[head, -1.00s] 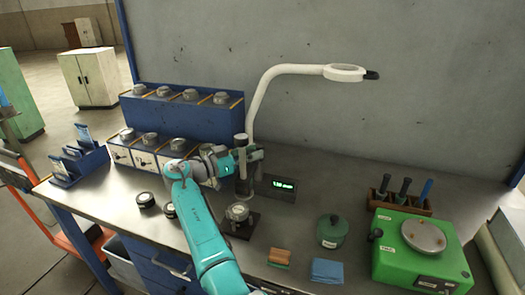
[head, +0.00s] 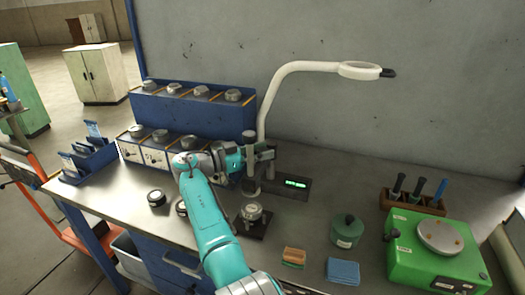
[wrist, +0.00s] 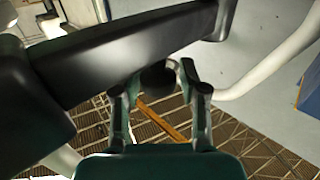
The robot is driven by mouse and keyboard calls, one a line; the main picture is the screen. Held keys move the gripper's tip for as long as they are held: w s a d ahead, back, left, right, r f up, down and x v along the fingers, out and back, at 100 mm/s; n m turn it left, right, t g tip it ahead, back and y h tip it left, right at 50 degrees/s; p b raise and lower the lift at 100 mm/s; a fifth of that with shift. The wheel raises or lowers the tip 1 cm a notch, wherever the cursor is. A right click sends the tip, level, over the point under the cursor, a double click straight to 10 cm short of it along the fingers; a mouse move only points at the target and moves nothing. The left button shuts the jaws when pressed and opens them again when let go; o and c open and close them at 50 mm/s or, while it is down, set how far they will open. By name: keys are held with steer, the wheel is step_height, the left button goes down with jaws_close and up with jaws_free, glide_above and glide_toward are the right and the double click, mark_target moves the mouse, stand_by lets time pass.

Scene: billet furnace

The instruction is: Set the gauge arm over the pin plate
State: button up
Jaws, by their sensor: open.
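The gauge stand (head: 253,220) stands on the bench, with a dark base and a round metal piece (head: 252,211) on it. I cannot tell the pin plate apart from this piece. My gripper (head: 258,157) is above and behind it, at the upper part of the stand, and hides much of the gauge arm. In the wrist view my gripper (wrist: 160,75) has its two fingers apart, with a dark rounded knob (wrist: 157,78) showing between them. Whether they touch it is unclear. A thick black bar (wrist: 130,50) crosses close to the camera.
A lit green readout (head: 297,183) sits right of the stand, near the white lamp arm (head: 275,95). A green lidded pot (head: 346,230), a blue cloth (head: 342,271) and a green machine (head: 437,255) are at the right. Blue racks (head: 190,110) stand behind left.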

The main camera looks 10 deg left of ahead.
steer(key=shift+o, duration=0.4)
steer(key=shift+s+a, duration=0.15)
steer(key=shift+a, duration=0.05)
steer(key=v, duration=1.1)
steer(key=shift+a, duration=0.25)
steer(key=shift+s, duration=0.15)
steer(key=shift+s, duration=0.15)
